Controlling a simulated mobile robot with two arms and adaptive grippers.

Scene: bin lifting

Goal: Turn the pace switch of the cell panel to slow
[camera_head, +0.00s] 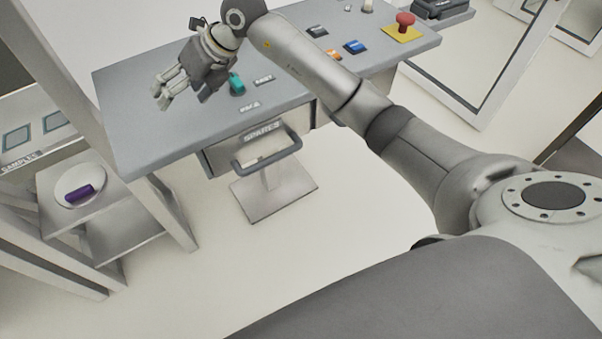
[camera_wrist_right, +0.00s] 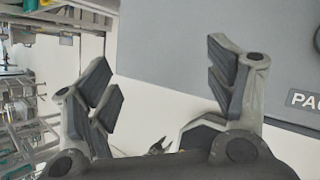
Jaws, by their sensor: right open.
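The cell panel (camera_head: 130,125) is a grey slanted desk top. The pace switch is a teal knob (camera_head: 237,83) on it, with a "PACE" label (camera_head: 249,106) below and another small label (camera_head: 264,80) to its right. How the knob is turned is too small to read. My right gripper (camera_head: 160,92) is open and empty above the panel's left part, left of the knob and apart from it. In the right wrist view its fingers (camera_wrist_right: 160,80) are spread over the panel edge, and part of the label (camera_wrist_right: 303,102) shows at right. My left gripper is out of view.
A red emergency button (camera_head: 405,20) on a yellow plate and blue (camera_head: 356,46) and orange (camera_head: 333,55) switches sit further right. A "SPARES" drawer (camera_head: 262,140) with a handle hangs below. A shelf with a purple object (camera_head: 79,193) on a round plate stands left.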

